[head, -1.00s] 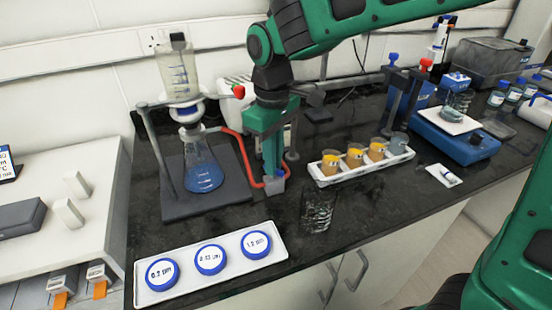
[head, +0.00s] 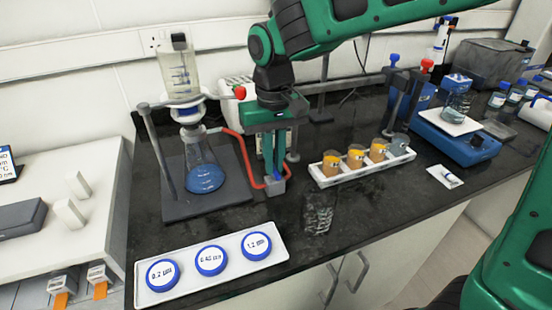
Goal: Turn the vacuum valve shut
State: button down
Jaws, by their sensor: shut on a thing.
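The vacuum valve (head: 274,187) is a small grey block on the bench, with the red hose (head: 247,158) running into it. My gripper (head: 274,172) points straight down over it and is shut on the valve's handle, a small blue piece that shows between the green fingertips. Most of the handle is hidden by the fingers. The hose leads left to the filter flask (head: 203,172), which holds blue liquid. The filter funnel (head: 180,75) is upright on top of it, held by a stand.
A white rack (head: 362,168) of several beakers, most with orange contents, stands right of the gripper. A clear glass beaker (head: 317,215) is in front. A white tray (head: 212,266) with three blue-rimmed filter discs lies at the front left. A balance (head: 455,135) stands at the right.

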jog(key=shift+w+d, duration=0.15)
jog(key=shift+d, duration=0.05)
jog(key=c, duration=1.8)
grip_release()
jog(key=shift+c, duration=0.2)
jog(key=shift+a, duration=0.1)
